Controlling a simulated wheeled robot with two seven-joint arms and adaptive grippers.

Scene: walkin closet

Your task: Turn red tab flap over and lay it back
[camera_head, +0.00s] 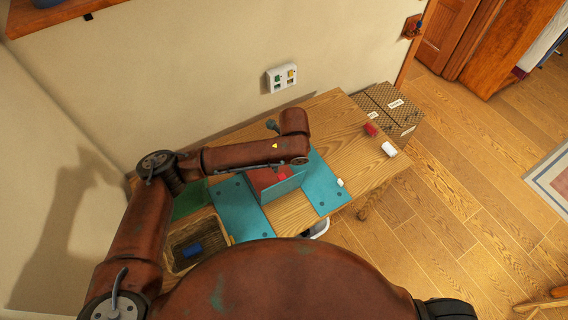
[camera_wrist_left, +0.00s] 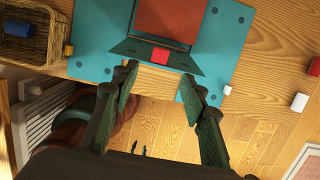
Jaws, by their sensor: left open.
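A red tab (camera_head: 283,174) sits on the edge of a teal flap (camera_head: 285,188), beside a red-brown panel (camera_head: 262,180). The flap looks raised at a slant; its exact angle is hard to tell. In the left wrist view the red tab (camera_wrist_left: 160,55) lies on the dark teal flap (camera_wrist_left: 185,60), with the red-brown panel (camera_wrist_left: 163,22) behind it. My left gripper (camera_wrist_left: 159,73) is open, its fingers on either side of the tab and apart from it, with nothing between them. In the head view my forearm hides most of it. My right gripper is not in view.
Teal plates (camera_head: 238,208) lie on the wooden table (camera_head: 330,112). A wicker basket (camera_head: 215,228) holding a blue block (camera_head: 193,250) stands left. Red (camera_head: 371,130) and white (camera_head: 388,149) blocks lie near the right edge.

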